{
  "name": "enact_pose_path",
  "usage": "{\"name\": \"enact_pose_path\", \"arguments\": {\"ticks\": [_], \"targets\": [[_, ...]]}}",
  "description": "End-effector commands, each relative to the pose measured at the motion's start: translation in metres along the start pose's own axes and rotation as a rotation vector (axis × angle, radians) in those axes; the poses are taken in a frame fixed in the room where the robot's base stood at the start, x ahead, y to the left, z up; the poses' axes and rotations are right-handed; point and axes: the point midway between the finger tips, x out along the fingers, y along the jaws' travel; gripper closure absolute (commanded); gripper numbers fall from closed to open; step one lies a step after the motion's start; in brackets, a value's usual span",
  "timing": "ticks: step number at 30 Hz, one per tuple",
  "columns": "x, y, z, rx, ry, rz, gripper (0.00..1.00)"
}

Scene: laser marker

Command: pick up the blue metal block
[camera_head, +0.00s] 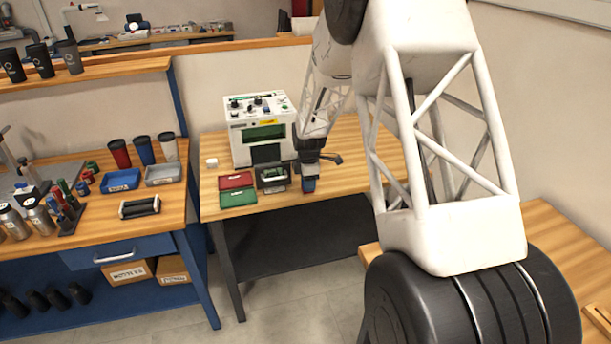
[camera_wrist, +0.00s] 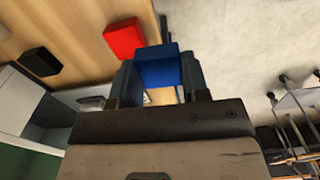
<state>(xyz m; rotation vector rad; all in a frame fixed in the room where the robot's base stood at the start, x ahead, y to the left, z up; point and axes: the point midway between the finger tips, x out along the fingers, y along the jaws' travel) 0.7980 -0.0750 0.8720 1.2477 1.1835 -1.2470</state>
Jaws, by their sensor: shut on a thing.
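The blue metal block (camera_wrist: 158,70) sits between the two fingers of my gripper (camera_wrist: 160,78) in the wrist view, with a finger against each side. In the head view my gripper (camera_head: 308,172) points down near the front edge of the workbench, to the right of the laser marker. The blue block (camera_head: 309,185) shows just below it there. I cannot tell whether the block touches the bench top or is slightly above it.
A red piece (camera_wrist: 124,40) lies close beside the block, and a black piece (camera_wrist: 40,62) lies farther left. The white laser marker (camera_head: 262,135) stands behind a red tray (camera_head: 236,180), a green tray (camera_head: 238,198) and a dark holder (camera_head: 272,178). The bench (camera_head: 360,155) is clear to the right.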

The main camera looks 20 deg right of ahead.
Motion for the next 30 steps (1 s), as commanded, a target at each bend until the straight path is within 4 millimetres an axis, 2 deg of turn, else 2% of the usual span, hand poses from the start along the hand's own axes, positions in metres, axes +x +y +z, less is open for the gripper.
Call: {"name": "enact_pose_path", "arguments": {"ticks": [6, 12, 18, 30], "targets": [[-0.003, -0.029, -0.001, 0.000, 0.000, -0.001, 0.83], [-0.005, -0.044, -0.002, 0.000, 0.000, 0.000, 0.83], [-0.004, -0.051, -0.002, 0.000, 0.000, -0.001, 0.83], [-0.005, -0.052, -0.002, 0.000, 0.000, -0.001, 0.83]]}}
